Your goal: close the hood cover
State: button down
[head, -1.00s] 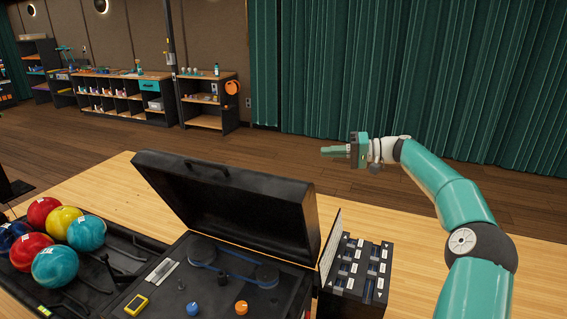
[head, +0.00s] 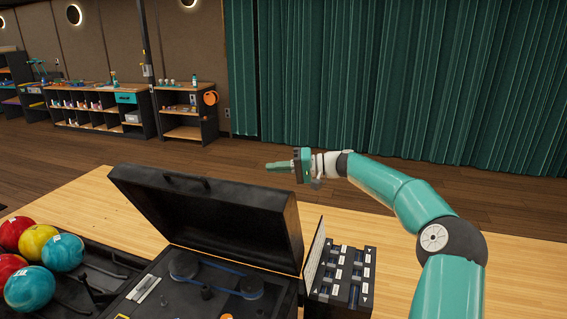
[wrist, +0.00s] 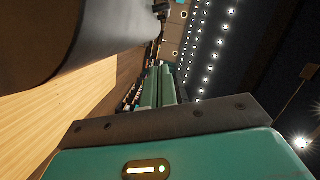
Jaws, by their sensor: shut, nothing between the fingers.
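The black hood cover (head: 208,215) stands raised and tilted open over the machine box (head: 240,288) in the head view, with a handle (head: 187,180) near its upper edge. Inside the box a blue belt runs round two dark pulleys. My gripper (head: 268,166) is up and behind the hood's top edge, pointing left, its fingers together and empty. It looks apart from the hood. In the wrist view my gripper's fingers (wrist: 160,90) show close together, and a large dark curved surface, probably the hood (wrist: 75,40), fills the upper left.
A rack of coloured bowling balls (head: 40,260) is at left. A black switch box (head: 342,275) with a white panel stands right of the hood. Bare wooden table (head: 420,270) lies to the right. Shelves and a green curtain are far behind.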

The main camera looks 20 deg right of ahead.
jog(key=shift+s+a+f, duration=0.1)
jog(key=shift+a+f, duration=0.2)
jog(key=shift+a, duration=0.15)
jog(key=shift+s, duration=0.4)
jog(key=shift+w+a+f, duration=0.1)
jog(key=shift+w+f, duration=0.05)
